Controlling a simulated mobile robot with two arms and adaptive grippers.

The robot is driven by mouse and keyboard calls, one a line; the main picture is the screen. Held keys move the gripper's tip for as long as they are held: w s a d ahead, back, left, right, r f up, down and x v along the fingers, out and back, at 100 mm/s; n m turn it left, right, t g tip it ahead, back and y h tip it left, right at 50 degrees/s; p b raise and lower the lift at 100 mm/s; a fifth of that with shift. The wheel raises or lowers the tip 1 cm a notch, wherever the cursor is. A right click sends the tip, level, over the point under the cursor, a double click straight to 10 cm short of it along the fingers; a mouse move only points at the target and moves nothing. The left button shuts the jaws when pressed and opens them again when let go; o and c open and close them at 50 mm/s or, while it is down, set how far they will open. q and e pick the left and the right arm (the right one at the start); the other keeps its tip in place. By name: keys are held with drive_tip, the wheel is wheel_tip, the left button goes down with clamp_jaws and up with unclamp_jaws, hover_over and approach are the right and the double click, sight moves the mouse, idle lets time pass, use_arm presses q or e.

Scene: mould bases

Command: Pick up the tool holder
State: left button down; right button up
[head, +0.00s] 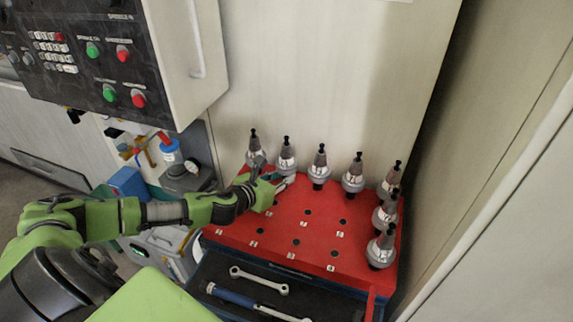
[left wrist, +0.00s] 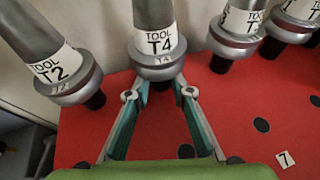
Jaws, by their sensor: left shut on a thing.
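Several grey cone-shaped tool holders with black knobs on top stand along the back and right edges of a red board (head: 272,232). My left gripper (head: 284,182) reaches in from the left, at the second holder from the left (head: 286,158). In the left wrist view, the fingers (left wrist: 160,94) are shut on the tool holder labelled T4 (left wrist: 158,45), around its narrow lower part below the wide collar. It is upright; I cannot tell whether it is clear of its hole. The T2 holder (left wrist: 62,72) stands close on the left. My right gripper is out of view.
More holders stand right of T4, one nearby (left wrist: 238,30). The board's middle is clear, with empty holes and number tags. A drawer with wrenches (head: 258,280) is open below. A control panel (head: 90,55) overhangs at upper left; a wall stands behind.

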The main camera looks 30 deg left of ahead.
sight(284, 150)
use_arm(q)
drive_tip(key=shift+w+r, duration=0.15)
drive_tip(key=shift+r, duration=0.15)
drive_tip(key=shift+r, duration=0.3)
wheel_tip(284, 150, up, 9)
drive_tip(key=shift+p, duration=0.8)
